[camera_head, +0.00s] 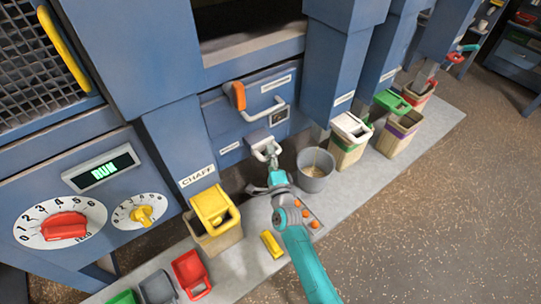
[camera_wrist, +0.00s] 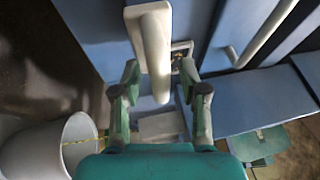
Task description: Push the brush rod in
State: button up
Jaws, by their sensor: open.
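A white handle (camera_head: 265,151), which looks like the brush rod's grip, stands out from the blue machine front under a small dark plate. In the wrist view the white handle (camera_wrist: 152,45) is a thick bar attached near the machine face, with its lower end between my fingers. My gripper (camera_head: 272,166) is right in front of the handle; in the wrist view my gripper (camera_wrist: 161,76) is open, one finger on each side. I cannot tell whether a finger touches it. The rod behind the handle is mostly hidden.
A grey bucket (camera_head: 315,170) stands close right of my gripper. A yellow-lidded CHAFF bin (camera_head: 212,212) is at left. An orange handle (camera_head: 238,96) and a white bar handle (camera_head: 263,110) are above. A yellow block (camera_head: 271,244) lies on the ledge. Floor at right is clear.

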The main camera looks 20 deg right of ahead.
aim_at(262, 149)
grip_shut()
jog(key=shift+w+a, duration=0.25)
jog(key=shift+w, duration=0.55)
jog(key=shift+w+a, duration=0.3)
jog(key=shift+w, duration=0.55)
jog(key=shift+w+a, duration=0.25)
jog(key=shift+w, duration=0.55)
grip_release()
jog(key=s+a+f, duration=0.1)
jog(key=s+f, duration=0.1)
jog(key=s, duration=0.9)
jog(key=shift+s, duration=0.35)
